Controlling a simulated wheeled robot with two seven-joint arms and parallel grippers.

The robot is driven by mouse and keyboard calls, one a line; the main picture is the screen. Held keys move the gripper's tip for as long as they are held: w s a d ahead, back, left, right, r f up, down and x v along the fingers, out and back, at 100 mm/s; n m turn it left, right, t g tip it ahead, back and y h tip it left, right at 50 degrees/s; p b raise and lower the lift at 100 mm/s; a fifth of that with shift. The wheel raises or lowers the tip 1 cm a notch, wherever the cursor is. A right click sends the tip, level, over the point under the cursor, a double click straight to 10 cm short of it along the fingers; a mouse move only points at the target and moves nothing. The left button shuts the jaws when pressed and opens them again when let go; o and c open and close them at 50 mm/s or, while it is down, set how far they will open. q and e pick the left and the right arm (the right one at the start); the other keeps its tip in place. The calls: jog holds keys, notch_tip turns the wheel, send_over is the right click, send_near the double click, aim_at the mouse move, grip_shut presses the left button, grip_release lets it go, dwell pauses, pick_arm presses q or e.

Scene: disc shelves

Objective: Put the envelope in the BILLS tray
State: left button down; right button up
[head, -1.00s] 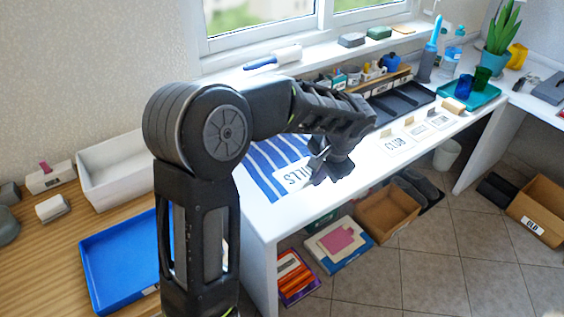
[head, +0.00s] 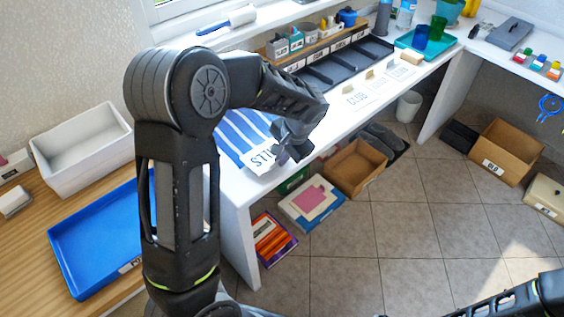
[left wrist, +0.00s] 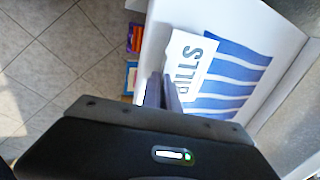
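A white card or envelope (head: 258,162) with BILLS printed on it lies on the front corner of a blue-and-white striped cloth (head: 240,132), near the desk's front edge. In the left wrist view the card (left wrist: 190,60) is just past my fingertips. My left gripper (head: 292,150) is at the card's right end; in the wrist view its fingers (left wrist: 162,88) are close together at the card's edge. I cannot tell whether they pinch it. A black tray with several compartments (head: 338,72) stands farther back; its small labels are too small to read.
More printed cards (head: 358,98) lie right of the cloth. A teal tray (head: 428,43) with cups stands at the far end. A blue tray (head: 85,240) and a white bin (head: 80,150) are at left. Boxes, including a cardboard box (head: 355,167), stand below the desk.

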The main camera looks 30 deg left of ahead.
pick_arm(q)
jog(key=shift+f, duration=1.25)
jog(key=shift+f, duration=0.1)
jog(key=c, duration=1.6)
grip_release()
jog(key=v, duration=1.2)
